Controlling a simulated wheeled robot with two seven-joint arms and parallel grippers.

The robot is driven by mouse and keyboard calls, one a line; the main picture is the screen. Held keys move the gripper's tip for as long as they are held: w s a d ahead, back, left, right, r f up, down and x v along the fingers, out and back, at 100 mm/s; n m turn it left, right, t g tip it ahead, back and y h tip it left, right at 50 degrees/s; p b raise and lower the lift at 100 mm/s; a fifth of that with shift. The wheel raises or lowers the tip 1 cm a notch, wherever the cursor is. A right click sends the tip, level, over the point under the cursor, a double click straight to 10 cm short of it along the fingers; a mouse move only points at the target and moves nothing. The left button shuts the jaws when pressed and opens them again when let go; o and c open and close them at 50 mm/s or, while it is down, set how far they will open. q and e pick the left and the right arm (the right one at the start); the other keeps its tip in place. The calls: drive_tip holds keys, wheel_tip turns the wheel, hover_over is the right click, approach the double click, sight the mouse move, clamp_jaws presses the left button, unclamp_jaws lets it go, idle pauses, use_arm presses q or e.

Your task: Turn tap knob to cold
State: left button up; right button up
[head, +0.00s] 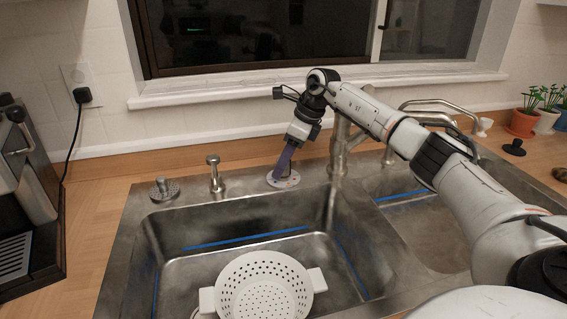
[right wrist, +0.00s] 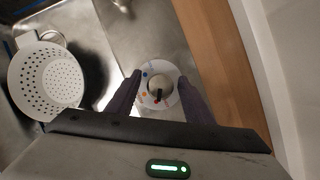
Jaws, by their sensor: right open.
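The tap knob is a small round knob on a pale disc (head: 285,181), set on the sink's back rim left of the tap (head: 338,155). In the right wrist view the knob (right wrist: 159,86) is seen from above, with blue, orange and red dots on its disc. Its dark pointer appears to lie toward the lower side, near the red dot. My right gripper (head: 284,163) points down over the knob. In the right wrist view its two dark fingers (right wrist: 159,78) are apart, one on each side of the knob; contact cannot be told. My left gripper is not in view.
A white colander (head: 262,288) sits in the left sink basin (head: 170,245). A soap pump (head: 214,175) and a round drain piece (head: 164,189) stand on the rim to the left. A window sill (head: 200,97) runs behind. Potted plants (head: 523,122) stand at the right.

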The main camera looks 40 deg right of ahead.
drive_tip(key=c, duration=1)
drive_tip(key=shift+c, duration=0.2)
